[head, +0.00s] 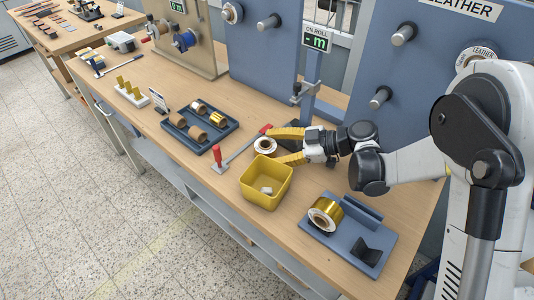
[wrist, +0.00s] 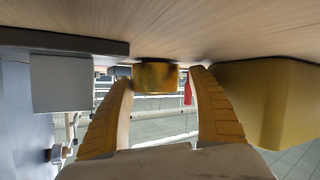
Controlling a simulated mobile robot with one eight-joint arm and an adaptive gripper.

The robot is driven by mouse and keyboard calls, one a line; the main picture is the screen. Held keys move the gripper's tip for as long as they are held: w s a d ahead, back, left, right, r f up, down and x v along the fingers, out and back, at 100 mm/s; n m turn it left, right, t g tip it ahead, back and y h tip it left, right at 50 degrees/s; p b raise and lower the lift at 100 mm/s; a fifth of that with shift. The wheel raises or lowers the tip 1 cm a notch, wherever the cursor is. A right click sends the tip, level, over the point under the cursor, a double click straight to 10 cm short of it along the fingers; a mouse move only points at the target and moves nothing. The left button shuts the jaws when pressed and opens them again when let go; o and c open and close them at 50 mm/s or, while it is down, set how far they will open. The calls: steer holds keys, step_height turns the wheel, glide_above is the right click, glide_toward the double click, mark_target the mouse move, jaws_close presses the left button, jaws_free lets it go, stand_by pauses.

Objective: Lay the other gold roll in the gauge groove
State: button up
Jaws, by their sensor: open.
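A gold roll with a white core (head: 265,146) sits on the table between the fingertips of my gripper (head: 281,146). In the wrist view the gold roll (wrist: 155,76) is between the two yellow fingers, with a small gap on each side. My gripper is open, level and low over the table. Another gold roll (head: 325,215) rests on the blue-grey cradle plate (head: 372,238) at the front right. The gauge (head: 315,39), with an "ON ROLL" display, stands on a post behind my gripper. My gripper and arm partly hide its base, and I cannot make out the groove.
A yellow bin (head: 252,190) with small white pieces stands just in front of my gripper. Beyond is a dark tray (head: 200,148) holding several rolls and cores. Blue panels with pegs stand behind.

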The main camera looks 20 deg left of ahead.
steer(key=shift+a+f, duration=0.15)
steer(key=shift+a, duration=0.1)
steer(key=shift+d, duration=0.1)
steer(key=shift+c, duration=0.6)
steer(key=c, duration=1.1)
steer(key=shift+o, duration=0.2)
